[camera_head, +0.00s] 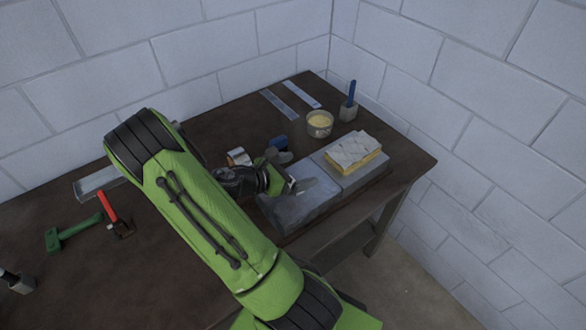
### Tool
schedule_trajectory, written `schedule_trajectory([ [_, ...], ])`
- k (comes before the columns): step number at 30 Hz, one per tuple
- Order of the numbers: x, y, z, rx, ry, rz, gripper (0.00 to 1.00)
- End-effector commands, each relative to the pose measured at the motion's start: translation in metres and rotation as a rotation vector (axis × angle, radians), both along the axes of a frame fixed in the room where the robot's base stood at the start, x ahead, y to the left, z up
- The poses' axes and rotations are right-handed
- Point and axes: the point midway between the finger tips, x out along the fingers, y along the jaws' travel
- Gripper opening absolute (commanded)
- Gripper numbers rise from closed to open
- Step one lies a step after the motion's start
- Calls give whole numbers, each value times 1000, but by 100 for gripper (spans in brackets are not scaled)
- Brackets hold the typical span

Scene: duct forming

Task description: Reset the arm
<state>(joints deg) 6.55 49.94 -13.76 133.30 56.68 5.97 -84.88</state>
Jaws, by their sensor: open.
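My green and black arm reaches over the dark table from the lower middle of the head view. My gripper (296,187) is at its end, over the grey block (296,208) near the table's front edge. Its jaws are open and look empty, though they are small and partly hidden by the wrist. I cannot tell whether the fingertips touch the block.
A yellow block topped with a whitish slab (352,148) sits on a grey base at right. Behind are a bowl (319,124), a blue-handled tool (350,100) and metal strips (280,106). A red-handled hammer (108,207) and a green tool (72,232) lie at left.

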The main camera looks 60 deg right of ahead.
Motion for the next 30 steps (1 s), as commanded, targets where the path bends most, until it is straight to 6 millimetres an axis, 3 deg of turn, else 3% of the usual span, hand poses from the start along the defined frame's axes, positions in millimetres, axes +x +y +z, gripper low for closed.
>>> schedule_trajectory([
  [4, 4, 10, 4, 0, -1, 0, 100],
  [25, 4, 10, 4, 1, -5, -3, 100],
  [28, 7, 18, 8, 23, -105, -39, 100],
  [30, 12, 34, 14, 64, -265, -106, 100],
])
